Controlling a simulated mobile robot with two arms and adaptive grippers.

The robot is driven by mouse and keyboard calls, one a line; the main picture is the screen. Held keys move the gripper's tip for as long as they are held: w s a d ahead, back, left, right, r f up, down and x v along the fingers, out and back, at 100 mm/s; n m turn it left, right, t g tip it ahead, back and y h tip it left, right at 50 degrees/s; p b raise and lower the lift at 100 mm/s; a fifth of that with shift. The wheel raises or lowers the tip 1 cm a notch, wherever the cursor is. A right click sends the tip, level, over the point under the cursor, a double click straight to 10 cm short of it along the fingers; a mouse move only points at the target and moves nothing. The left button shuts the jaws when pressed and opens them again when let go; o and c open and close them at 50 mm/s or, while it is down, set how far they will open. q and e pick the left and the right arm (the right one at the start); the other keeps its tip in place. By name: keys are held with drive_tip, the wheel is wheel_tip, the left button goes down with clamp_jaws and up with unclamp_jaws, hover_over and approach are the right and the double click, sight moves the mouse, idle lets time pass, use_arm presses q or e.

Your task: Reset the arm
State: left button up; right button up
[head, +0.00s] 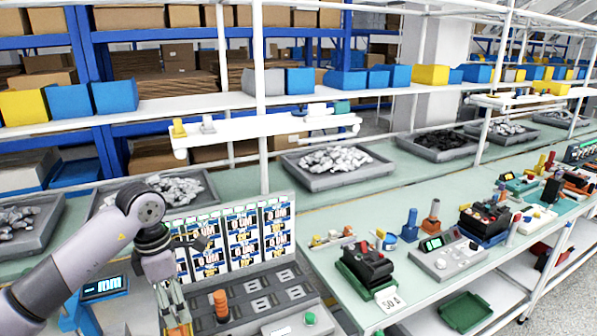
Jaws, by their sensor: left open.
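My left arm (75,262) comes in from the lower left. My left gripper (176,318) points down at the bottom edge, in front of the breaker test panel (235,232), and is open. I see nothing held between its fingers, though the tips are close to the frame's edge. The panel stands upright with rows of blue, white and black printed units. In front of it is a grey base (270,290) with several sockets, an orange cylinder (221,305) and a green button (310,318). My right gripper is not in view.
A blue device with a lit display (104,287) stands left of the gripper. To the right, a black and red breaker unit (366,265) and a grey meter box (446,255) sit on the green bench. Parts trays (338,165) line the back. A white shelf (265,128) overhangs.

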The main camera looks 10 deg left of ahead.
use_arm(q)
drive_tip(key=s+d+t+h, duration=0.15)
drive_tip(key=d+h, duration=0.85)
drive_tip(key=d, duration=1.3)
drive_tip(key=s+d+r+n+t+h, duration=0.1)
drive_tip(key=d+r+n+t+h, duration=0.4)
drive_tip(key=r+n+t+h, duration=0.5)
drive_tip(key=w+a+n+t+y, duration=0.4)
drive_tip(key=a+n+t+y, duration=0.75)
drive_tip(key=n, duration=1.05)
drive_tip(key=s+a+f+n+g+y, duration=0.3)
drive_tip(key=a+f+n+g+y, duration=0.15)
drive_tip(key=f, duration=0.35)
drive_tip(key=s+a+f+n+g+y, duration=0.35)
drive_tip(key=f+n+y, duration=0.2)
drive_tip(key=f, duration=0.25)
drive_tip(key=s+d+f+n+g, duration=0.1)
drive_tip(key=s+f+n+g, duration=0.1)
drive_tip(key=s+f+g, duration=0.7)
drive_tip(key=s+f+n+g, duration=0.25)
drive_tip(key=s+f, duration=0.25)
drive_tip(key=s, duration=0.7)
wheel_tip(320, 180, down, 27)
drive_tip(key=s+g+b, duration=0.1)
drive_tip(key=g+b, duration=0.1)
drive_tip(key=s+a+f, duration=0.3)
drive_tip(key=s+f, duration=1.4)
drive_tip(key=shift+f+m+g+h+b, duration=0.35)
drive_tip(key=shift+f+m+b, duration=0.05)
drive_tip(key=shift+m+b, duration=0.05)
